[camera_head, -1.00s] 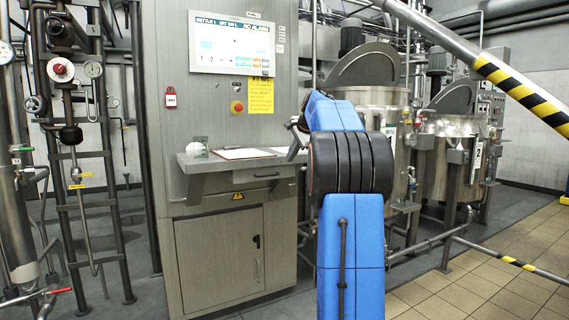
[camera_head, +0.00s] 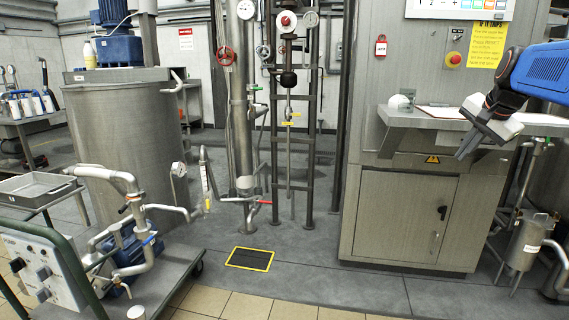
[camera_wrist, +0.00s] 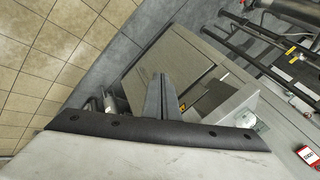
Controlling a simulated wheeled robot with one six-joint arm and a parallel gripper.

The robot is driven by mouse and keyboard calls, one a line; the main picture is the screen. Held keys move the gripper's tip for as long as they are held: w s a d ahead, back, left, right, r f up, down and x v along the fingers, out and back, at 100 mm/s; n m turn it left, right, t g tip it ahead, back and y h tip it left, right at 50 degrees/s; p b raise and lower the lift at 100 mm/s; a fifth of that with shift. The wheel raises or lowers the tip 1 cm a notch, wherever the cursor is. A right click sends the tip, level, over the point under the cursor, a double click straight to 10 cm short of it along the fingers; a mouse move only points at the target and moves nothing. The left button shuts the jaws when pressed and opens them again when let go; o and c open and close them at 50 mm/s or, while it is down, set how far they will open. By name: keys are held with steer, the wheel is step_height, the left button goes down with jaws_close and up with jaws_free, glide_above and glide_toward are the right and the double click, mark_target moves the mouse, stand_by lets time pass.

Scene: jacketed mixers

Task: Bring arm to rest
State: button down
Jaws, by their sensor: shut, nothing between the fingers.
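My blue arm reaches in from the right edge of the head view. My gripper (camera_head: 466,147) hangs at its end, pointing down and left, in front of the control cabinet's shelf (camera_head: 391,119). In the wrist view the two fingers of my gripper (camera_wrist: 159,78) lie together, shut and empty. The grey cabinet (camera_head: 402,216) stands behind and below it, and it also shows tilted in the wrist view (camera_wrist: 180,62). I cannot tell the exact gap between gripper and shelf.
A wheeled pump cart (camera_head: 125,245) stands at the lower left before a large steel tank (camera_head: 125,140). Vertical pipes and valves (camera_head: 240,110) rise mid-left. A small steel canister (camera_head: 524,245) stands right of the cabinet. Grey floor (camera_head: 330,275) before the cabinet is clear.

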steer(key=s+a+f+n+g, duration=0.1)
steer(key=s+a+f+n, duration=0.3)
steer(key=s+a+f, duration=0.3)
steer(key=s+a+f+n, duration=0.3)
steer(key=s+a+f, duration=0.2)
steer(key=s+a, duration=0.35)
steer(key=s+a+f+n, duration=0.2)
steer(key=s+f+n, duration=0.1)
steer(key=s+f, duration=0.4)
steer(key=s+a+f+n, duration=0.3)
steer(key=s+f, duration=0.3)
steer(key=s, duration=0.2)
steer(key=shift+a+f+g+y, duration=0.15)
steer(key=shift+f+g+y, duration=0.15)
steer(key=shift+f+g, duration=0.1)
